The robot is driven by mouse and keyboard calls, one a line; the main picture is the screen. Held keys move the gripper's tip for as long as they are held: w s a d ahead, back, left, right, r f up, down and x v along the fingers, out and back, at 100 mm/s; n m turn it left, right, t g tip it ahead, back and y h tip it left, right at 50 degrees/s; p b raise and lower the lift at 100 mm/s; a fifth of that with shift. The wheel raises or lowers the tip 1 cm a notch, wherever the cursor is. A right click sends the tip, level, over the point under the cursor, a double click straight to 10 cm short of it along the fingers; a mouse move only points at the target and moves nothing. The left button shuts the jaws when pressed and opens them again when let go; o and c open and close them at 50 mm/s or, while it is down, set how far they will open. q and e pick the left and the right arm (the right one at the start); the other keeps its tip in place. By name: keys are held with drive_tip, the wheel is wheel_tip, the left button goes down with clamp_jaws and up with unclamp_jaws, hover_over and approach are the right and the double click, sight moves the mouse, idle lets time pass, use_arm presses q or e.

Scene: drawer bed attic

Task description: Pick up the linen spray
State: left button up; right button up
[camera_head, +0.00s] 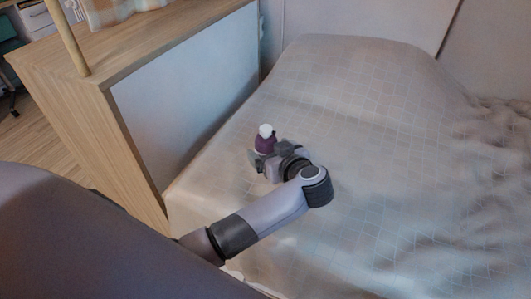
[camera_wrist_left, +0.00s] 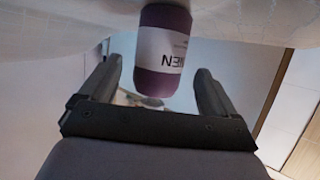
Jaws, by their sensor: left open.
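The linen spray is a purple bottle with a white cap (camera_head: 265,143), standing on the bed in the head view. In the left wrist view the bottle (camera_wrist_left: 164,50) appears upside down, with a white label carrying partly visible dark letters. My left gripper (camera_head: 268,155) is open, low over the bed, right at the near side of the bottle, and hides its lower part in the head view. In the left wrist view the bottle shows between the two spread fingers, with a gap on each side. Whether it is fully between the fingertips I cannot tell. My right gripper is not in view.
The bed (camera_head: 350,90) has a pale checked cover, raised at the far end and rumpled at the right. A wooden partition (camera_head: 105,110) with a pale side panel borders the bed on the left. The cover right of the bottle is clear.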

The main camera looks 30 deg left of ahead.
sight(271, 151)
use_arm(q)
drive_tip(key=x, duration=0.3)
drive_tip(key=shift+d+b, duration=0.1)
drive_tip(key=shift+b, duration=0.3)
drive_tip(key=shift+w, duration=0.2)
drive_tip(key=shift+a, duration=0.25)
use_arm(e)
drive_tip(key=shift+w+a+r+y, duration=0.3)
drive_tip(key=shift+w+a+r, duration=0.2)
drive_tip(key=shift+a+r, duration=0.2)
use_arm(q)
drive_tip(key=c, duration=1.2)
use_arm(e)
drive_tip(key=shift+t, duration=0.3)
use_arm(q)
drive_tip(key=shift+o, duration=0.2)
